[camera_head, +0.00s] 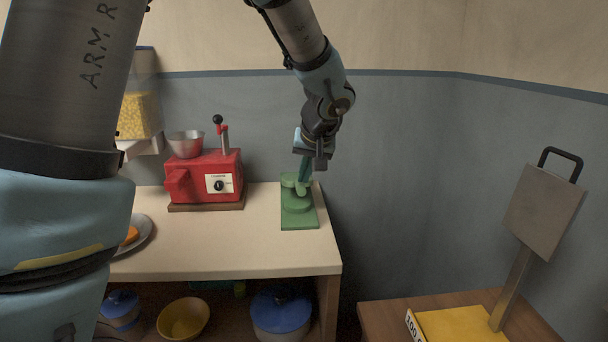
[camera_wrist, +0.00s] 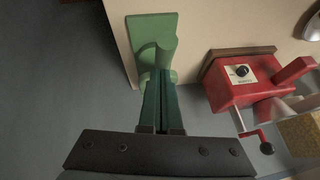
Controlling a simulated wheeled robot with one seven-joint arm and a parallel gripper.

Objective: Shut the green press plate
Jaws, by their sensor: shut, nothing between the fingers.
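The green press (camera_head: 299,222) stands at the right end of the counter, on a rectangular base with a round part on it. Its green plate (camera_head: 289,180) seems raised at the back, partly covered by my fingers; its exact angle is hard to tell. My gripper (camera_head: 303,181) points down over the back of the press, shut and empty. In the wrist view, the press (camera_wrist: 150,28) lies just beyond my shut fingertips (camera_wrist: 160,74). The tips overlap the near part of the press; I cannot tell whether they touch it.
A red machine (camera_head: 205,177) with a lever and a metal bowl (camera_head: 186,144) stands left of the press. A plate (camera_head: 143,240) lies at the counter's left. The counter front (camera_head: 225,255) is clear. A scale (camera_head: 545,210) stands at the right.

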